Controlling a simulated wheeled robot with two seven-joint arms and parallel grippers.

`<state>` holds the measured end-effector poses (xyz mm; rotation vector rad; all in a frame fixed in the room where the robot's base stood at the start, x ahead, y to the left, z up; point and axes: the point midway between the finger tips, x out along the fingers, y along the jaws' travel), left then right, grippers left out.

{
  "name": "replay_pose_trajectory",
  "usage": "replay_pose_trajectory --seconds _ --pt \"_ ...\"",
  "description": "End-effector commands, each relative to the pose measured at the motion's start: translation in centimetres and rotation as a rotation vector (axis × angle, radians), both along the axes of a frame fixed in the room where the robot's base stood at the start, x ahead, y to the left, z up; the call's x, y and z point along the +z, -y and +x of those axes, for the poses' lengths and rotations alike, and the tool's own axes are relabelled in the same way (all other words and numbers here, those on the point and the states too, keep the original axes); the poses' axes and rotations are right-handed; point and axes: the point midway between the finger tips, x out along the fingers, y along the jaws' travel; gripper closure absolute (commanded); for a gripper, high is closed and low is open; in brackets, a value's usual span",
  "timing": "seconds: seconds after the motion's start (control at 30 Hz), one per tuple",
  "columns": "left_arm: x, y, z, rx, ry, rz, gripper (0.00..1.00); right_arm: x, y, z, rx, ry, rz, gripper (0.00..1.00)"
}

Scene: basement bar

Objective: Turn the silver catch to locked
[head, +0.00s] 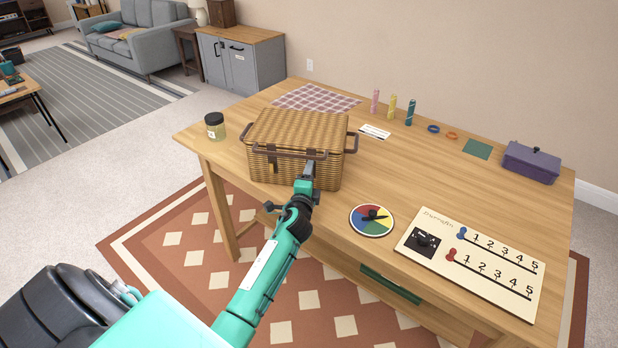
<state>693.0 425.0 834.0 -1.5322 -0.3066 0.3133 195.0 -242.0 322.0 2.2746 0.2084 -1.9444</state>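A wicker basket (270,169) with a closed lid and brown handles stands near the table's front edge. Brown straps or fittings show on its front. I cannot make out a silver catch; my gripper covers part of the basket's front right. My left gripper (307,174) reaches up from below and its tip is at or just before the basket's front, right of centre. Whether it touches is unclear. Its fingers look close together, but I cannot tell whether they are open or shut. My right gripper is not in view.
The wooden table (460,180) holds a jar (215,126) left of the basket and a colour spinner (372,220) and numbered board (475,262) to the right. A checked cloth (315,98), several small items and a purple box (531,163) lie farther back.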

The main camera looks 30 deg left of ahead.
Motion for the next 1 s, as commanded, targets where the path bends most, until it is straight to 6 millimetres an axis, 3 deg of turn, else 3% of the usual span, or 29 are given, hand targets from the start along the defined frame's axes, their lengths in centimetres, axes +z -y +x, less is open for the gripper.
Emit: replay_pose_trajectory --seconds 0.37,0.8,1.0 --pt "0.0 0.5 -1.1 -0.001 0.0 -0.001 0.42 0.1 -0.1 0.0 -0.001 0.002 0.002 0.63" --pt "-0.2 3.8 -8.9 -0.001 -0.001 -0.002 0.42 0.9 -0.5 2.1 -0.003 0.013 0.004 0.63" --pt "-0.1 4.9 -11.6 0.0 0.0 -0.002 0.42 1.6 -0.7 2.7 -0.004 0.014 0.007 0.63"
